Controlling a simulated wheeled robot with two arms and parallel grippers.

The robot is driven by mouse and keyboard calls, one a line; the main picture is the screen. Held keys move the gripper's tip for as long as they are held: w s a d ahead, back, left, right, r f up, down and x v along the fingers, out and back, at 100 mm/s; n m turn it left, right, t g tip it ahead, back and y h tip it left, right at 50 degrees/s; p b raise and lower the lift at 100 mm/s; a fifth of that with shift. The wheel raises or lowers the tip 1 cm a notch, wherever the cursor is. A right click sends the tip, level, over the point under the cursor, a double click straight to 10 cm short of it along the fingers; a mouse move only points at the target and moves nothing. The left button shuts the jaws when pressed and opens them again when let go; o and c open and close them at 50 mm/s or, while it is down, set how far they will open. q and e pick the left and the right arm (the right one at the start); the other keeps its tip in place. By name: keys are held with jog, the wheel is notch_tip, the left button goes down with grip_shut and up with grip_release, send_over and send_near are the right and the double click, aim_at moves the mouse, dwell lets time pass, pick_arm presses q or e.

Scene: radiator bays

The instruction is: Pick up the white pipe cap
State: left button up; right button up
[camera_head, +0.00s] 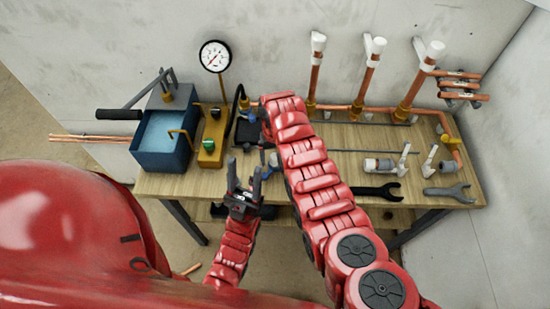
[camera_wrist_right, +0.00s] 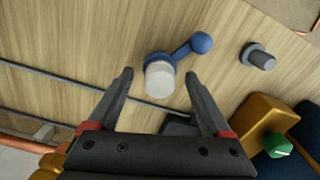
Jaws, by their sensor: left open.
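In the right wrist view a white, cap-like cylinder (camera_wrist_right: 159,82) sits against a blue fitting with a round-ended lever (camera_wrist_right: 192,47) on the wooden bench. My right gripper (camera_wrist_right: 158,75) is open, with a finger on either side of the white piece; I cannot tell if they touch it. In the head view, white pieces top three upright copper pipes: left (camera_head: 318,41), middle (camera_head: 375,45) and right (camera_head: 432,52). My left gripper (camera_head: 244,170) is open and empty at the bench's front edge. My right arm hides part of the bench.
A blue water tank (camera_head: 163,140) and a yellow block with a green knob (camera_head: 211,150) stand at the left. A pressure gauge (camera_head: 214,56) rises behind them. Wrenches (camera_head: 376,191) and white-handled fittings (camera_head: 380,165) lie at the right. A small grey cylinder (camera_wrist_right: 260,58) lies near the blue fitting.

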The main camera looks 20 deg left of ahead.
grip_shut()
jog(key=shift+w+r, duration=0.1)
jog(key=shift+r, duration=0.05)
